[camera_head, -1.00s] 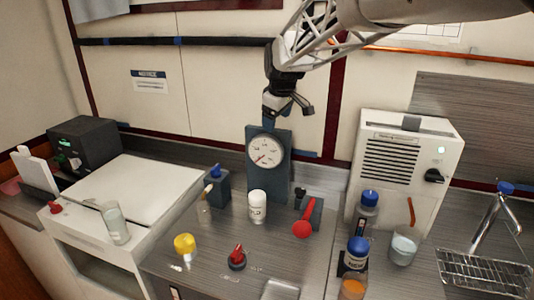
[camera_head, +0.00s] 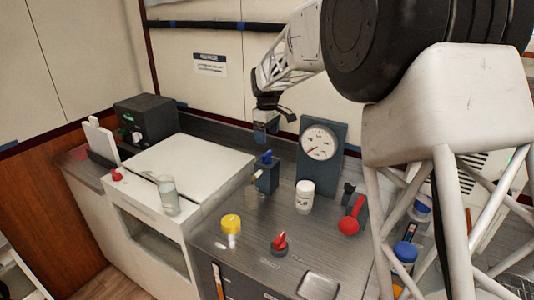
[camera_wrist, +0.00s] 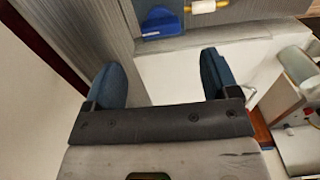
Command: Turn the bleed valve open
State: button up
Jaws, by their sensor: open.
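My gripper (camera_head: 263,132) hangs open and empty in front of the back wall, left of the pressure gauge (camera_head: 319,142). Its two blue fingers are spread apart in the wrist view (camera_wrist: 162,80). No label tells which fitting is the bleed valve. A dark block with a blue handle (camera_head: 267,158) stands below my gripper. A red knob (camera_head: 280,243) and a yellow knob (camera_head: 231,224) are on the counter front. A blue part (camera_wrist: 160,22) shows beyond the fingers, apart from them.
A white bottle (camera_head: 305,196) stands before the gauge. A clear glass (camera_head: 168,195) stands on the white cabinet (camera_head: 190,160), with a black box (camera_head: 147,121) behind. Blue-capped bottles (camera_head: 405,252) at right are partly hidden by my arm. The cabinet top is mostly clear.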

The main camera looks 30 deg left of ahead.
aim_at(267, 153)
jog(key=shift+f, duration=0.1)
dwell(0.3)
jog(key=shift+f, duration=3.85)
jog(key=shift+c, duration=0.2)
jog(key=c, duration=0.9)
